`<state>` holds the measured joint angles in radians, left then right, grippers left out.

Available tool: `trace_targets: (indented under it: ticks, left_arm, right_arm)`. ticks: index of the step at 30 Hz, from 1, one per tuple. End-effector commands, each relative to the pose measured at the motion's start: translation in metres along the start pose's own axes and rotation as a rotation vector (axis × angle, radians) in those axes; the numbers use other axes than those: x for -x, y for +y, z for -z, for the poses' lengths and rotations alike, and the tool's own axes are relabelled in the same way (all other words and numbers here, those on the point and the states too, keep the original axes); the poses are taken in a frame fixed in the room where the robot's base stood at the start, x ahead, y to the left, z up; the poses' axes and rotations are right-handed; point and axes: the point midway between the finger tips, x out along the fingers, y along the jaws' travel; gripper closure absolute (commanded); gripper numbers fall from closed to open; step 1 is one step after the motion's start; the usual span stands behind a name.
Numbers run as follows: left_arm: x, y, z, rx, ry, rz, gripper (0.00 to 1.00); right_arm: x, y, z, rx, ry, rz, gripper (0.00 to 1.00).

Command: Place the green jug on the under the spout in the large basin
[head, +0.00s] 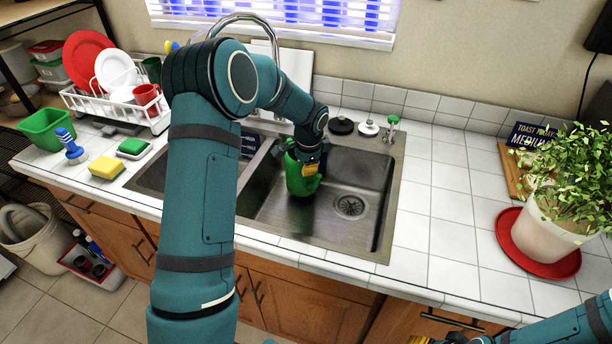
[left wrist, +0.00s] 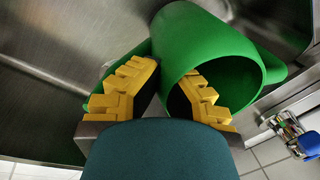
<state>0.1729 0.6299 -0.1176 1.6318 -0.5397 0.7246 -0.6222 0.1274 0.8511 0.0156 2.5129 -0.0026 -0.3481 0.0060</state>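The green jug (head: 297,182) is in the large right-hand basin (head: 340,228), left of the drain. My left gripper (head: 312,160) reaches down to it. In the left wrist view, the yellow fingers of the left gripper (left wrist: 168,72) straddle the wall of the jug (left wrist: 207,40), one inside its mouth and one outside, with the wall between them. They look closed on it. Whether the jug bears on the basin floor is unclear. The faucet (head: 250,17) arches behind my left arm; its spout end is hidden. My right gripper (head: 462,339) is only partly visible at the bottom edge.
The smaller left basin (head: 150,178) is partly behind my arm. A dish rack (head: 110,108), yellow sponge (head: 107,168) and green tub (head: 43,127) stand left. A potted plant (head: 548,225) on a red saucer (head: 508,238) stands right.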

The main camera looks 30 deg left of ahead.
Motion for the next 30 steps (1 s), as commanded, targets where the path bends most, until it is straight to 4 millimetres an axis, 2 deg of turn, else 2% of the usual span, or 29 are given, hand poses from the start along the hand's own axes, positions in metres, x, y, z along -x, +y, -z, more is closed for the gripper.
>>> trace_targets:
  ticks: [3, 6, 12, 13, 15, 16, 25, 30]
  left_arm:
    - [-0.023, 0.004, 0.000, -0.001, -0.002, -0.003, 1.00]
    - [-0.034, 0.003, -0.001, 0.000, -0.001, 0.000, 1.00]
    - [-0.034, 0.001, -0.001, 0.000, 0.000, 0.000, 1.00]
    - [-0.034, 0.002, -0.001, 0.000, -0.001, 0.000, 0.97]
    - [-0.034, 0.002, -0.001, 0.000, -0.001, -0.001, 0.72]
    - [-0.034, 0.002, -0.001, 0.000, -0.001, -0.001, 0.66]
    - [-0.033, 0.002, -0.001, 0.000, 0.000, 0.000, 0.66]
    - [-0.017, 0.001, 0.000, 0.000, 0.001, 0.001, 0.66]
  right_arm:
    - [-0.006, 0.002, 0.000, 0.001, 0.001, 0.000, 0.53]
    - [-0.009, 0.003, 0.001, 0.001, 0.003, 0.000, 0.53]
    - [-0.008, 0.003, 0.001, 0.001, 0.004, 0.000, 0.53]
    - [-0.008, 0.003, 0.001, 0.001, 0.004, 0.000, 0.53]
    - [-0.008, 0.003, 0.001, 0.001, 0.004, 0.000, 0.53]
    - [-0.008, 0.003, 0.001, 0.001, 0.004, 0.000, 0.53]
    - [-0.007, 0.003, 0.001, 0.001, 0.004, 0.000, 0.53]
    - [-0.004, 0.002, 0.001, 0.001, 0.003, 0.000, 0.53]
